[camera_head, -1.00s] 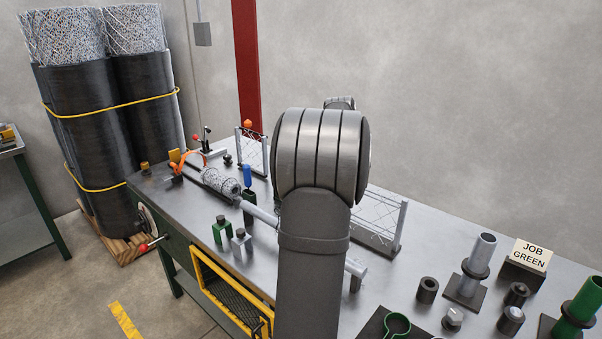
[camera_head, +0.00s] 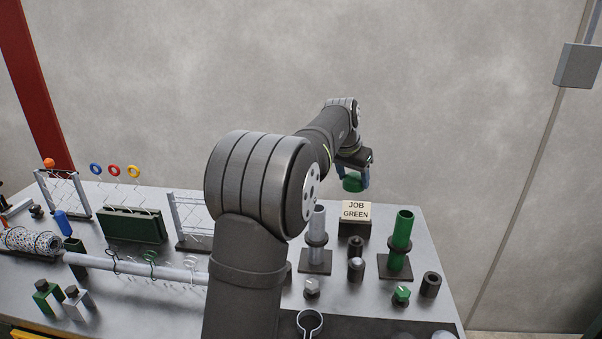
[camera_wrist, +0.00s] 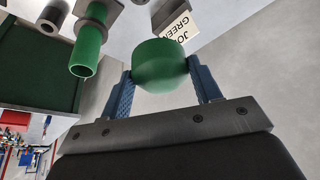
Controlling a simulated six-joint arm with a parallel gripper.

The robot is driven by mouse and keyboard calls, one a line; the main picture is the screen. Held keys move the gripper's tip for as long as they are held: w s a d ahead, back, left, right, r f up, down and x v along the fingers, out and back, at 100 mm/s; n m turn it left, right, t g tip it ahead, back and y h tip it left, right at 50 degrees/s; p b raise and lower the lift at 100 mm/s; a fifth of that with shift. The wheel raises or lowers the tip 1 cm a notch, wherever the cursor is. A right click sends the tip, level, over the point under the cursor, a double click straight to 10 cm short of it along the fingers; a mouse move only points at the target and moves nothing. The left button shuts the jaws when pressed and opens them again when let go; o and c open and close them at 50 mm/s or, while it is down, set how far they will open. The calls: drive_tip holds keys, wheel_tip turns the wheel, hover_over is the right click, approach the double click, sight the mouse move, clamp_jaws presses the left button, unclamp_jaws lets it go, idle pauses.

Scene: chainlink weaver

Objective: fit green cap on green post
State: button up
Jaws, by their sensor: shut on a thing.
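My gripper (camera_head: 353,176) is shut on the green cap (camera_head: 352,184) and holds it in the air behind the JOB GREEN sign, left of the green post. In the wrist view the rounded green cap (camera_wrist: 160,66) sits between the two blue fingers. The green post (camera_head: 401,232) stands upright on a dark square base at the right of the bench, its top open and bare. In the wrist view the green post (camera_wrist: 88,48) is to the left of the cap, apart from it.
The JOB GREEN sign (camera_head: 356,211) stands left of the green post. A grey post (camera_head: 317,228) with a dark collar stands farther left. Dark cylinders (camera_head: 431,284), a grey hex piece (camera_head: 312,287) and a green hex piece (camera_head: 401,294) sit in front. The air above the green post is clear.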

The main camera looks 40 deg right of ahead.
sight(406, 214)
drive_tip(key=s+d+m, duration=0.1)
drive_tip(key=s+d, duration=0.1)
drive_tip(key=s, duration=0.2)
drive_tip(key=s+d, duration=0.2)
drive_tip(key=s, duration=0.3)
drive_tip(key=s+d+m+g, duration=0.1)
drive_tip(key=s+d, duration=0.1)
drive_tip(key=s, duration=0.2)
drive_tip(key=shift+s+d+r+m, duration=0.3)
drive_tip(key=shift+f, duration=3.5)
drive_tip(key=o, duration=1.1)
drive_tip(key=shift+c, duration=0.2)
drive_tip(key=v, duration=1.7)
drive_tip(key=shift+r, duration=0.2)
drive_tip(key=shift+a, duration=0.1)
